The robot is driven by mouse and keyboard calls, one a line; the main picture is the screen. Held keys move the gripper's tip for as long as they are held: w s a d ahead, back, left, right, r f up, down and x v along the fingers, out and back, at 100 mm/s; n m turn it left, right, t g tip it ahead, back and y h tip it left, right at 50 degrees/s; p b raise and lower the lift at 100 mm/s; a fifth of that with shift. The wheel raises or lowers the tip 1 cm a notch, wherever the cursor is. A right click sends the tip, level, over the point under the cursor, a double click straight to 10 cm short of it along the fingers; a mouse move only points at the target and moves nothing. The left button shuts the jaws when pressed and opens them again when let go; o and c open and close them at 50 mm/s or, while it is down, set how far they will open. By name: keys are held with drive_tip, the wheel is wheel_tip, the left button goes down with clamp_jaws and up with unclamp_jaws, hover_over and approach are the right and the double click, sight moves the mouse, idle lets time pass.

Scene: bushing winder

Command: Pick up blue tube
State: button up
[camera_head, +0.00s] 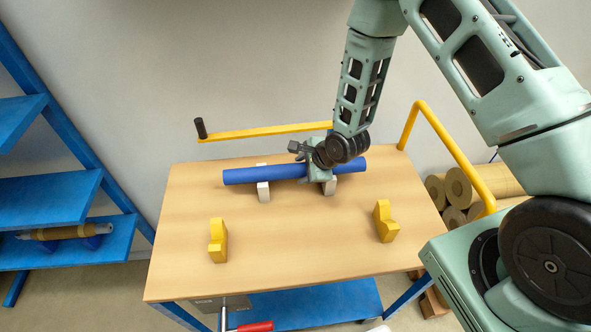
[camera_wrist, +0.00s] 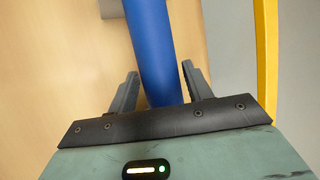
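The blue tube (camera_head: 262,174) lies across two small grey-white blocks (camera_head: 263,191) at the back of the wooden table. My gripper (camera_head: 318,176) is over the tube, right of its middle, and hides part of it. In the wrist view, the tube (camera_wrist: 152,50) runs between the two fingers of my gripper (camera_wrist: 160,72). A narrow gap shows beside each fingertip, so the fingers stand open around the tube. The right block (camera_head: 329,187) shows just below my gripper.
The wooden table (camera_head: 300,268) carries two yellow notched supports (camera_head: 218,241) (camera_head: 385,221) in front. A yellow rail (camera_head: 265,132) with a black handle runs behind. Blue shelving (camera_head: 48,198) stands left; stacked tan rolls (camera_head: 460,188) lie right. The table's middle is clear.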

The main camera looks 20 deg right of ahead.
drive_tip(key=c, duration=0.6)
drive_tip(key=shift+c, duration=0.2)
drive_tip(key=shift+r, duration=0.15)
